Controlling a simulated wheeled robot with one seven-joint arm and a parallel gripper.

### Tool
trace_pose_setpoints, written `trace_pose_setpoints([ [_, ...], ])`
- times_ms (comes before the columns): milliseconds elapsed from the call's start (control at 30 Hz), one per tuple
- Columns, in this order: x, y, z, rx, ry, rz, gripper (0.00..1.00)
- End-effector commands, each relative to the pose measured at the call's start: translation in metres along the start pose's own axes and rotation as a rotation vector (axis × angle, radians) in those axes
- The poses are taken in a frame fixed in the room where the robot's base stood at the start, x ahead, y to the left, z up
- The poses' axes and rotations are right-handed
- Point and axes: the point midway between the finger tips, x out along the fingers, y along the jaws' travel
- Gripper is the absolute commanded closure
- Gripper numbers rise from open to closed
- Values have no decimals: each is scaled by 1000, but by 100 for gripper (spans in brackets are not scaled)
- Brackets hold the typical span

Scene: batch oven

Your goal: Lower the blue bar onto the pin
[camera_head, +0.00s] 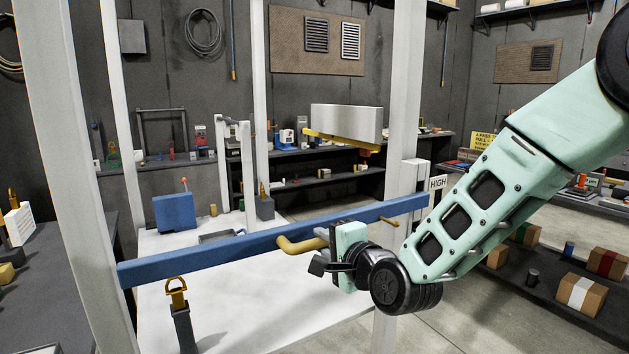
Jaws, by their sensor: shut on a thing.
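The long blue bar (215,252) spans the front of a white frame, from the left post up to the right post. A mustard bent handle (300,244) sticks out from the bar right of its middle. My gripper (325,238) is shut on this handle; the fingertips are partly hidden by the gripper body. A small brass peg (389,221), possibly the pin, shows at the bar's right end; I cannot tell whether they touch. A yellow loop on a dark post (177,293) stands below the bar's left part, apart from it in the picture.
White posts (75,150) stand around a white table (240,312). A blue block with a red-tipped lever (174,212) stands on the table behind the bar. A grey box (346,122) hangs above. Shelves with boxes (580,294) are at right.

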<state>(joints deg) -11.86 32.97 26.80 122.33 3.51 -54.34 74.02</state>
Motion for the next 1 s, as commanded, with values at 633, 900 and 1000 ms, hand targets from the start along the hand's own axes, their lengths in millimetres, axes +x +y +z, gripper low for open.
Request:
trace_pose_setpoints([
  [633,5,34,0,-1,-1,3,100],
  [900,7,47,0,-1,-1,4,100],
  [1000,7,52,0,-1,-1,4,100],
])
